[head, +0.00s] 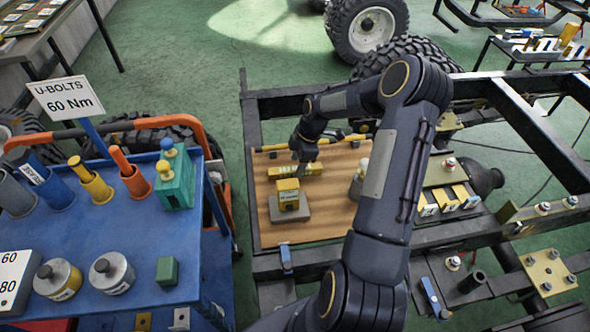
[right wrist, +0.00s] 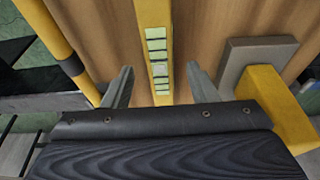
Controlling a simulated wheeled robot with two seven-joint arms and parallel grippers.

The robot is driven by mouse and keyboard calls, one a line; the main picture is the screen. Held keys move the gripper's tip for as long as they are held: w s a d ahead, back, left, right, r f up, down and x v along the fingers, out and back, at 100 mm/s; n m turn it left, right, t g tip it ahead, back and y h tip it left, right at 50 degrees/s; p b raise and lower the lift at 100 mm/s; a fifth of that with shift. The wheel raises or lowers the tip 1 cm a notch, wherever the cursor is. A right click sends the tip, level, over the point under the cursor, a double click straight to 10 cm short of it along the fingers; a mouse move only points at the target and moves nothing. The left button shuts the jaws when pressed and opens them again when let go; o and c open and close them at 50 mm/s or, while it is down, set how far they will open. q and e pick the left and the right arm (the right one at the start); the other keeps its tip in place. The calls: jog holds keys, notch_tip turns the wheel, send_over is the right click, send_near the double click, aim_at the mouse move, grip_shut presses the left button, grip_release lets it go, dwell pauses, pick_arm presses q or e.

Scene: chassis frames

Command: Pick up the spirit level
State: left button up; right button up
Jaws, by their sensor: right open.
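The spirit level (head: 307,170) is a short yellow bar with pale green windows, lying on a brown wooden board (head: 340,185). My right gripper (head: 302,158) is over it, pointing down. In the right wrist view the level (right wrist: 154,14) runs lengthwise between the two open fingers of my right gripper (right wrist: 160,72), with a gap on each side. The level's near end is hidden by the gripper body. My left gripper is not in view.
A yellow block on a grey base (head: 289,203) stands just in front of the level. A yellow-and-black bar (head: 273,147) lies behind it. The board rests on a dark chassis frame (head: 262,265). A blue cart (head: 120,235) with tools stands at left.

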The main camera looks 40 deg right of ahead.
jog(key=shift+x, duration=0.9)
jog(key=shift+c, duration=0.3)
jog(key=shift+r, duration=0.1)
grip_shut()
